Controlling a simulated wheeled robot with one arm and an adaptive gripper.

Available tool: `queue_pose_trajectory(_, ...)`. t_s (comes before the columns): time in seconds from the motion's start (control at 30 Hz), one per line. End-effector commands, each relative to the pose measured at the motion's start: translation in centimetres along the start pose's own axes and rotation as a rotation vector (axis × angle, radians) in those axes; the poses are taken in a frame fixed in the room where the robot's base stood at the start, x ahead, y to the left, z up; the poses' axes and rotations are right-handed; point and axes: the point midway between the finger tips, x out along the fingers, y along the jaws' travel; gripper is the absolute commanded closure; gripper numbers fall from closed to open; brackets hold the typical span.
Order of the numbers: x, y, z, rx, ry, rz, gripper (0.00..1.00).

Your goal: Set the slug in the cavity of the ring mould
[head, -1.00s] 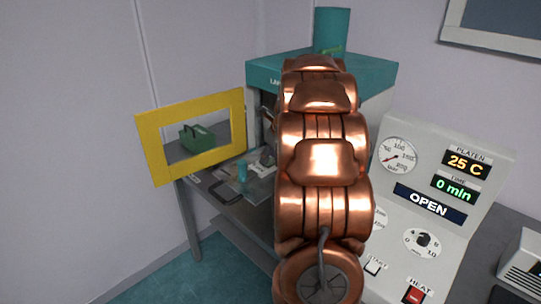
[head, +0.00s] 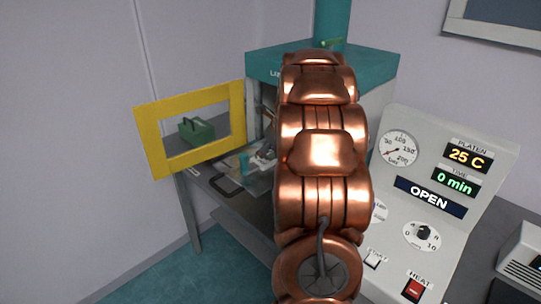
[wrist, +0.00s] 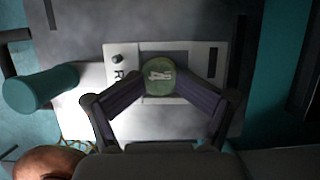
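In the wrist view, the slug (wrist: 159,77) looks like a green disc with a pale mark on its face. My gripper (wrist: 160,84) has its two dark fingers angled in, with their tips against the left and right sides of the disc. A pale plate (wrist: 118,78) with a small knob and a letter lies below and behind the disc. I cannot make out the ring mould's cavity; the disc and fingers cover part of the plate. In the head view my copper-coloured arm hides the gripper and the slug.
The yellow-framed guard (head: 150,144) stands open at left, near a green case (head: 197,131). The control panel (head: 432,190) at right reads OPEN, 25 C, 0 min.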

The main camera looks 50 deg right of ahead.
Motion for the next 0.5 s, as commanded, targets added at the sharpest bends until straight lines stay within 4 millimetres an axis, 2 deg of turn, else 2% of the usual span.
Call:
queue_pose_trajectory(0.27,-0.5,-0.1,0.3,0.0,-0.003,-0.003,0.38)
queue_pose_trajectory(0.33,-1.1,-0.1,0.5,-0.002,-0.004,-0.004,0.38)
queue_pose_trajectory(0.5,-4.4,-0.1,0.6,0.0,-0.006,-0.005,0.38)
